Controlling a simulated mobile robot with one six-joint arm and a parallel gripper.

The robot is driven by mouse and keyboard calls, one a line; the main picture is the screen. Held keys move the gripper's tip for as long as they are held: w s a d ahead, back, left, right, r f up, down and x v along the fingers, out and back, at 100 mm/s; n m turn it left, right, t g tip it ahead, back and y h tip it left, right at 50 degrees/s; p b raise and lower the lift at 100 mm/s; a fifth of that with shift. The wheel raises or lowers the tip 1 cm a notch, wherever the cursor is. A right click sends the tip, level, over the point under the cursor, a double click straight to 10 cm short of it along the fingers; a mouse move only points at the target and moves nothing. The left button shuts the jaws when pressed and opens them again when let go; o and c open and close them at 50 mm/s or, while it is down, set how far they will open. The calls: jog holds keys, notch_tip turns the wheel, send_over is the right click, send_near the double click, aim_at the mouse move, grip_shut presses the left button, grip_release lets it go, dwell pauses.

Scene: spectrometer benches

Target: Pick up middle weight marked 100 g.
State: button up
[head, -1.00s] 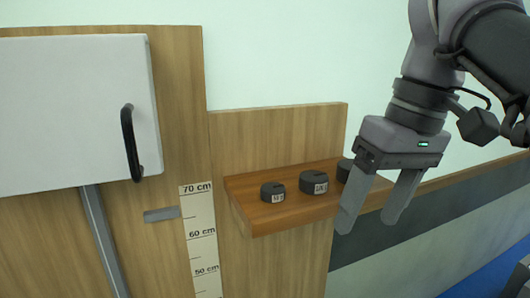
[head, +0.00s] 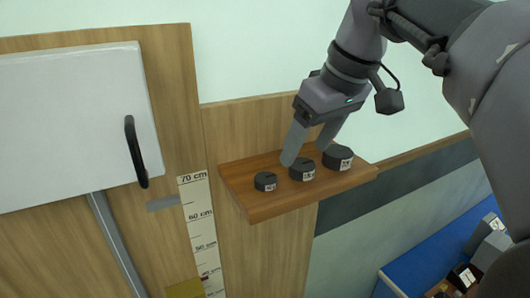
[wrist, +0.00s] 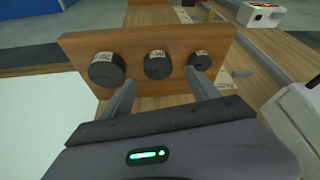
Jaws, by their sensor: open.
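Three dark cylindrical weights with small white labels stand in a row on a wooden shelf (head: 262,207). The middle weight (head: 302,170) is medium-sized; its label is too small to read surely. The smaller weight (head: 265,181) is left of it and the larger weight (head: 338,157) right of it. My gripper (head: 304,160) is open and empty, its fingers pointing down near the middle weight. In the wrist view the middle weight (wrist: 158,65) lies ahead, between the lines of the two fingers (wrist: 161,84). I cannot tell any contact.
A white panel (head: 70,125) with a black handle (head: 135,150) is on the left. A centimetre scale (head: 202,230) runs down the wood below the shelf's left end. The neighbouring weights stand close on both sides. A blue bench with equipment (head: 465,265) is at lower right.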

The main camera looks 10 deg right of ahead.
aim_at(302, 163)
jog(key=x, duration=0.3)
jog(key=shift+s+d+f, duration=0.1)
jog(key=shift+s+d, duration=0.1)
jog(key=shift+d, duration=0.05)
jog(key=shift+w+a+f, duration=0.1)
jog(key=shift+a+f, duration=0.05)
jog(key=c, duration=1.5)
